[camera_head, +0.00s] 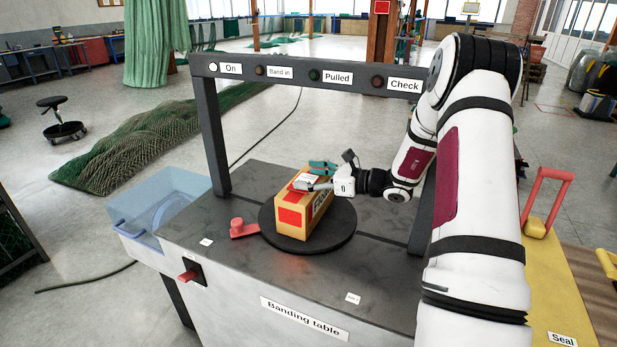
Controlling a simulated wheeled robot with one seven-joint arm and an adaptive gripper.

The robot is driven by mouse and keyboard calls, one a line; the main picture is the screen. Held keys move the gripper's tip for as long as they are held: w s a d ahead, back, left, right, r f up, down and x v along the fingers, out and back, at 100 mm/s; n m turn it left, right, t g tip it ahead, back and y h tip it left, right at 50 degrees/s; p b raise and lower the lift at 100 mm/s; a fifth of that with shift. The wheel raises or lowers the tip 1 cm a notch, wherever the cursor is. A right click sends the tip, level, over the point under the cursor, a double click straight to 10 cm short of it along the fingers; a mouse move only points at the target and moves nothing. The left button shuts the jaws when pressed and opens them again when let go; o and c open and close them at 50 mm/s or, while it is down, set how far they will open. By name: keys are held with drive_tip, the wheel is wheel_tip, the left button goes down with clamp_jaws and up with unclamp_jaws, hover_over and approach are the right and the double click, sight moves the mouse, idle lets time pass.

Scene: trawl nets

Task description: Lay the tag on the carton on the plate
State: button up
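The carton (289,216) is a brown box with red patches. It stands on the round dark plate (335,238) on the banding table. A small white and red tag (305,180) shows at the carton's top face, partly hidden by my gripper; I cannot tell whether it lies flat or touches the carton. My gripper (309,177) reaches in from the right, low over the carton's top. Its two teal fingertips look apart, one on the far side and one on the near side of the tag.
A dark frame (212,125) with labelled lamps spans the table; the "On" lamp is white. A red knob (239,228) sits left of the plate and a red lever (188,274) on the table's front. A clear blue bin (160,205) stands left; a yellow seal stand (560,290) is right.

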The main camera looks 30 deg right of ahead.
drive_tip(key=shift+o, duration=0.3)
drive_tip(key=shift+s+d+f, duration=0.15)
drive_tip(key=shift+d+f, duration=0.15)
drive_tip(key=shift+f, duration=0.2)
wheel_tip(320, 180, up, 11)
drive_tip(key=shift+a, duration=0.3)
